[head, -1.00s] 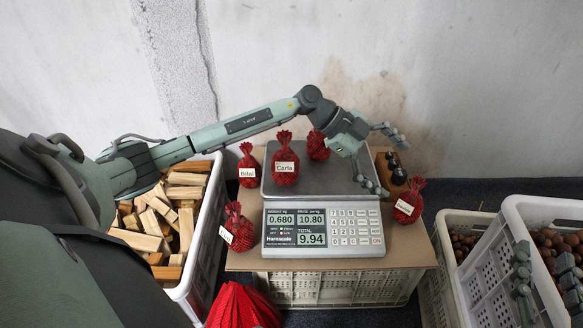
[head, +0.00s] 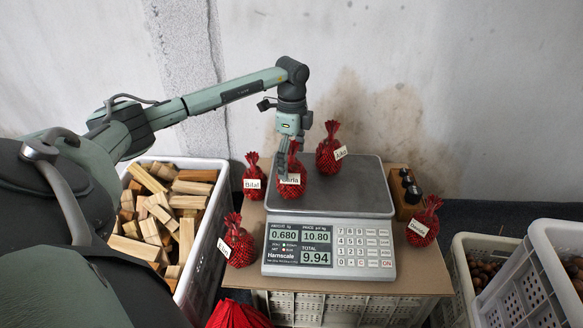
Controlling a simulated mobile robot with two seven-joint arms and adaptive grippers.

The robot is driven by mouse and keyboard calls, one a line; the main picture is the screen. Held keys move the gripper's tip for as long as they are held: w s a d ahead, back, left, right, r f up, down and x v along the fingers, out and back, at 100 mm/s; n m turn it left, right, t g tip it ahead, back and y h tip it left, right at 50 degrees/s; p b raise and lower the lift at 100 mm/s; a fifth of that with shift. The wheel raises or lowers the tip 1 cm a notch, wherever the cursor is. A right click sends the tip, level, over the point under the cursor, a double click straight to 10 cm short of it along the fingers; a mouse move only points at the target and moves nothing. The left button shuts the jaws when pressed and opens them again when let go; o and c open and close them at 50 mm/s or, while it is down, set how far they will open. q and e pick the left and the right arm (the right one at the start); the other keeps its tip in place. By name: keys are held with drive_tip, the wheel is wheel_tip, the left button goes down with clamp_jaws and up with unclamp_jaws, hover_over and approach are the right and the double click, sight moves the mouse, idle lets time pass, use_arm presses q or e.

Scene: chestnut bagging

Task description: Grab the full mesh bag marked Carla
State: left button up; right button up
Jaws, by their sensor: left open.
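The full red mesh bag marked Carla (head: 292,192) stands upright on the left part of the scale's steel plate (head: 350,195). The first letter of its white label is covered. My left gripper (head: 284,164) points down at the bag's gathered top, with its open fingers in front of and beside the neck. I cannot tell whether a finger touches it. My right gripper is out of view.
A Bilal bag (head: 253,172) stands close at left, another red bag (head: 328,162) behind right on the plate. More bags flank the scale (head: 330,248) at left (head: 240,247) and right (head: 424,220). A wooden block with dark knobs (head: 405,190) stands right of the plate.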

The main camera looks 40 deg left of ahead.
use_arm(q)
wheel_tip(320, 180, down, 2)
drive_tip(key=shift+f, duration=0.1)
drive_tip(key=c, duration=1.4)
drive_tip(key=shift+c, duration=0.7)
drive_tip(key=shift+r, duration=0.25)
